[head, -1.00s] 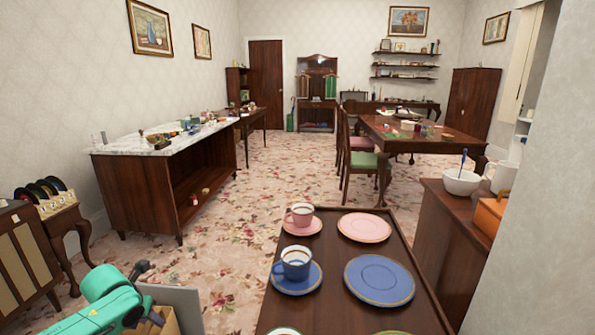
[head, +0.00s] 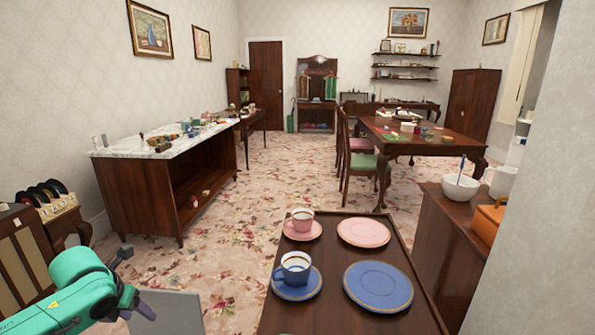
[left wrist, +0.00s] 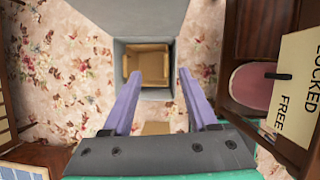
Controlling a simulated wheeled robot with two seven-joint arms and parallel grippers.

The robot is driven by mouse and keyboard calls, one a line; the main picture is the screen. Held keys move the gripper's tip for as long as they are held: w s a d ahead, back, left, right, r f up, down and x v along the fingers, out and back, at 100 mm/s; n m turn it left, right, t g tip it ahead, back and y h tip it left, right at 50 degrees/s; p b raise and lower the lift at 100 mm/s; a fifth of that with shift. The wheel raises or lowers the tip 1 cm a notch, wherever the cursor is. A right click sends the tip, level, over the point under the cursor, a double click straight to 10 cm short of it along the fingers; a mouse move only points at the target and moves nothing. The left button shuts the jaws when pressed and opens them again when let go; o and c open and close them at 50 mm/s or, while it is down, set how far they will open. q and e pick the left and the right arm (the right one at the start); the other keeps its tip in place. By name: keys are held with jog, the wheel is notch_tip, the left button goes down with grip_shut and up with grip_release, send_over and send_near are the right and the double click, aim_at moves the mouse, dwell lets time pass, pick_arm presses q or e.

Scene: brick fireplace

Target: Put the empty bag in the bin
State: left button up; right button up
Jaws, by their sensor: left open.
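The grey bin (left wrist: 116,62) is below my left gripper in the left wrist view, and a grey panel of it (head: 172,312) shows at the bottom left of the head view. The brown paper bag (left wrist: 150,64) appears inside the bin's square opening, with its open mouth facing up. My left gripper (left wrist: 157,74) is open, its two lilac fingers spread on either side of the opening with nothing between them. My right gripper is not in view.
A dark table (head: 336,265) with cups and plates stands at centre right. A marble-topped counter (head: 165,145) is at left. A sign (left wrist: 296,85) reading LOCKED and FREE is at the right of the wrist view. Floral carpet (head: 250,215) lies open between. A small tan patch (left wrist: 156,128) is unclear.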

pick_arm(q)
jog(key=v, duration=0.5)
jog(key=w+f+n+t+p, duration=0.2)
jog(key=w+f+n+p, duration=0.3)
jog(key=w+f+n, duration=0.4)
jog(key=s+a+f+n+g+p, duration=0.1)
jog(key=s+f+n+p, duration=0.1)
jog(key=s+f+n, duration=0.65)
jog(key=s+f+n+p, duration=0.2)
jog(key=s+f+n, duration=0.25)
jog(key=f, duration=0.65)
jog(key=s+d+f+n+g+p, duration=0.1)
jog(key=s+d+f+n, duration=0.2)
jog(key=s, duration=0.8)
jog(key=s+d+f+n+g+p, duration=0.1)
jog(key=s+d+f+n, duration=0.3)
jog(key=s, duration=0.7)
jog(key=s+d+f+n+g+p, duration=0.1)
jog(key=s+d+f+n+g, duration=0.1)
jog(key=s+d+f+n, duration=0.2)
jog(key=s+f, duration=0.3)
jog(key=s, duration=0.4)
jog(key=shift+s+f+g, duration=0.15)
jog(key=shift+s+g, duration=0.15)
jog(key=shift+s, duration=0.05)
